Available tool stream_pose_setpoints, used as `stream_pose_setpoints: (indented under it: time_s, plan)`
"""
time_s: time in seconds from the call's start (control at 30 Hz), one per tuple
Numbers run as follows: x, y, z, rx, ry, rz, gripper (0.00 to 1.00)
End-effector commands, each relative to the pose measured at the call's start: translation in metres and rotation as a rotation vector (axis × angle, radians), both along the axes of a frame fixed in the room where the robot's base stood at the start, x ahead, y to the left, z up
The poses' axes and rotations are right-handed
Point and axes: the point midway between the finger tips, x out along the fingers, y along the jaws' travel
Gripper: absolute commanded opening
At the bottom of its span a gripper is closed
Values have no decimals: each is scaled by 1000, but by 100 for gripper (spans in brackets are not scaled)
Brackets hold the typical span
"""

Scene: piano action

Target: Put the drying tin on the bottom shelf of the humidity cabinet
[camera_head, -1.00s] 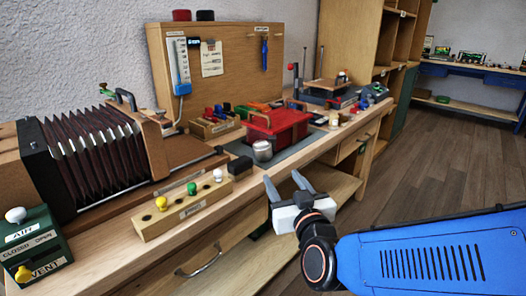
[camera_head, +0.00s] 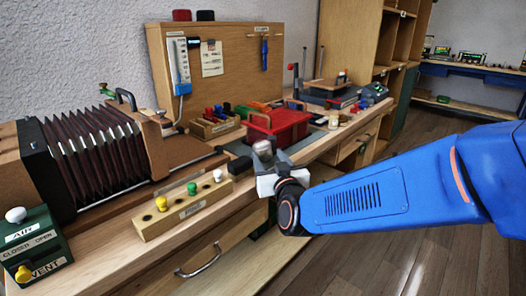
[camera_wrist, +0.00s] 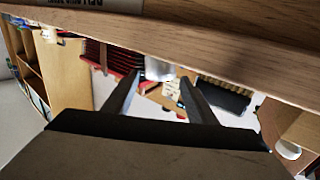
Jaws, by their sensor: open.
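The drying tin seems to be the small silvery can (camera_head: 263,147) on the workbench, in front of the red box. My gripper (camera_head: 265,163) is at the bench's front edge, right by the can, with its fingers partly hidden from the head camera. In the wrist view the jaws (camera_wrist: 158,84) are apart, and a pale silvery can (camera_wrist: 159,69) shows between and just beyond the fingertips. I cannot tell whether the fingers touch it. A tall wooden cabinet with open compartments (camera_head: 368,52) stands at the back right; I cannot tell if it is the humidity cabinet.
The red box (camera_head: 280,125) stands close behind the can. A wooden block with coloured knobs (camera_head: 182,208) lies to the left, with bellows (camera_head: 95,155) beyond. A drawer handle (camera_head: 198,262) sticks out below the bench edge. Floor (camera_head: 440,120) is clear at right.

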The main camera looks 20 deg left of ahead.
Motion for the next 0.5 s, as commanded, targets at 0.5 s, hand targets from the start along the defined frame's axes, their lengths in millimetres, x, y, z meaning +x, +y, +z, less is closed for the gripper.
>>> stream_pose_setpoints:
  time_s: [0.5]
  plan:
    - [42, 29, 0, 0, -1, 0, 52]
